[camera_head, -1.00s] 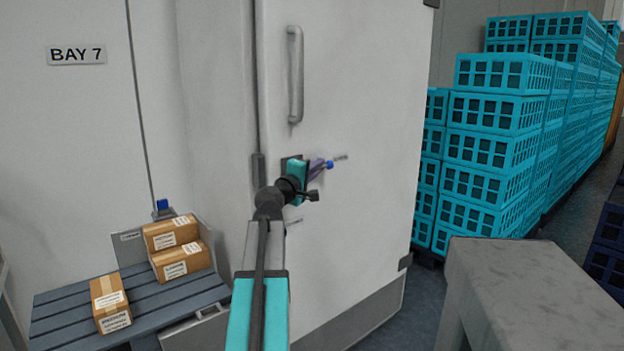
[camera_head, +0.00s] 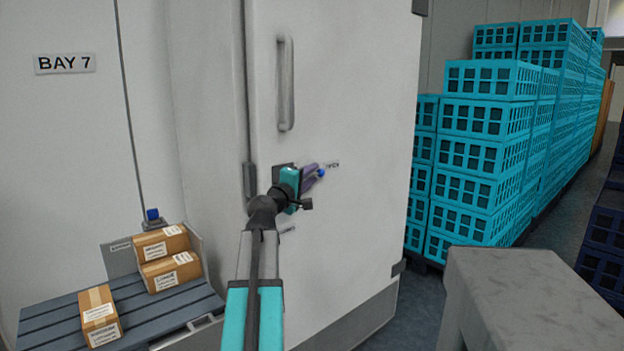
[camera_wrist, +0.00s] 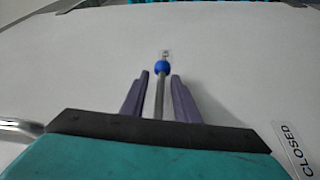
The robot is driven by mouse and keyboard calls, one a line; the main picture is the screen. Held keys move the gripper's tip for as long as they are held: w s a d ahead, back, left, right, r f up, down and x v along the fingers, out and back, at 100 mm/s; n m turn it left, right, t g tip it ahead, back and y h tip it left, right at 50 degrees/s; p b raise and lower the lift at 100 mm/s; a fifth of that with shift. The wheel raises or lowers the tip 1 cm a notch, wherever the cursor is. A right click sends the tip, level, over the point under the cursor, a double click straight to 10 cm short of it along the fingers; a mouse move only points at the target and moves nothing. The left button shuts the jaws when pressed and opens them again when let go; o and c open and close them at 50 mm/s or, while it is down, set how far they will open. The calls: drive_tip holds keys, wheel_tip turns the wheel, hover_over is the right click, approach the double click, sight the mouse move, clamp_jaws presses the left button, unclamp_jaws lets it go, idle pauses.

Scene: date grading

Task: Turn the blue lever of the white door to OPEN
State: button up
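The white door (camera_head: 350,110) fills the middle of the head view. A CLOSED label (camera_wrist: 292,150) is off to the right. My gripper (camera_head: 311,176) is at the lever. Its purple fingers (camera_wrist: 160,86) stand on either side of the rod, with gaps visible. My arm and gripper hide the lever's pivot.
A vertical door handle (camera_head: 286,85) is above the lever. A slatted bench (camera_head: 60,315) with several cardboard boxes (camera_head: 165,240) stands at lower left. Teal crates (camera_head: 480,150) are stacked at right. A grey block-like surface (camera_head: 520,290) is at front right.

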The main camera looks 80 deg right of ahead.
drive_tip(key=v, duration=1.3)
drive_tip(key=shift+s+a+p, duration=0.2)
drive_tip(key=shift+s+p, duration=0.1)
drive_tip(key=shift+p, duration=0.05)
idle(0.3)
